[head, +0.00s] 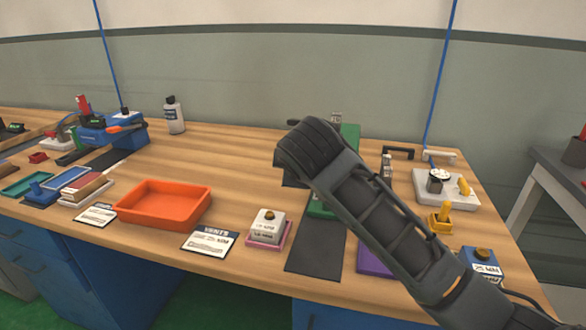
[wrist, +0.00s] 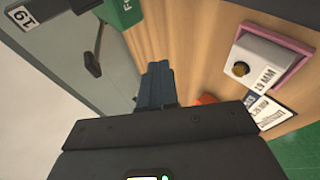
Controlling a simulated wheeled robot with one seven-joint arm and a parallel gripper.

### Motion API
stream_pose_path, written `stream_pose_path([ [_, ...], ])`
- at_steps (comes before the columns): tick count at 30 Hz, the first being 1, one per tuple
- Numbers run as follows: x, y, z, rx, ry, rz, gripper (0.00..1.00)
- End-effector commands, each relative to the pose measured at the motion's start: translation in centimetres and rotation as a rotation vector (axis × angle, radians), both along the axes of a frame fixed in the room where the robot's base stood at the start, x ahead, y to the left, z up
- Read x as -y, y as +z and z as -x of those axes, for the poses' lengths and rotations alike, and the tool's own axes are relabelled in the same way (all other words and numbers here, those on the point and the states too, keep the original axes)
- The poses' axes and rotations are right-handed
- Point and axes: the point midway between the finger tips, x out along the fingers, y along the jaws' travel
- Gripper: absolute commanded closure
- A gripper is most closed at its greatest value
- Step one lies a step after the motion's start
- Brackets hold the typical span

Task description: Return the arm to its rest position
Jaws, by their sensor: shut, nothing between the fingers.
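My arm (head: 375,215) reaches from the lower right of the head view up over the workbench (head: 245,160). Its bend is above the right-middle of the bench, and my gripper's fingers are hidden there. In the wrist view my gripper (wrist: 157,68) shows dark fingers shut together with nothing between them, above the bench. A light block with a brass knob (head: 267,226) sits on a pink base near the front edge. The block also shows at the right of the wrist view (wrist: 262,62), apart from the fingers.
An orange tray (head: 165,204), a vents card (head: 208,242) and a dark mat (head: 316,250) lie along the front. A purple piece (head: 373,262), a yellow piece (head: 440,219), a blue block (head: 483,265) and a white tray (head: 461,198) are near my arm. Bare wood lies behind the orange tray.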

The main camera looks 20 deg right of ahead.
Motion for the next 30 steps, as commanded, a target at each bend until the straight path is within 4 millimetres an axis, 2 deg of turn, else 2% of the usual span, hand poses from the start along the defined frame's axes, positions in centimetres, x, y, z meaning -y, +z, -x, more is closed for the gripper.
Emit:
stream_pose_path([
  [5,-0.1,0.6,0.7,0.001,0.000,0.000,1.00],
  [20,-0.4,0.4,0.8,0.002,0.003,-0.008,1.00],
  [23,-1.5,-0.4,1.3,0.009,0.014,-0.056,1.00],
  [26,-3.6,-1.9,2.4,0.029,0.031,-0.157,1.00],
  [30,-6.8,-4.3,4.9,0.065,0.042,-0.343,1.00],
])
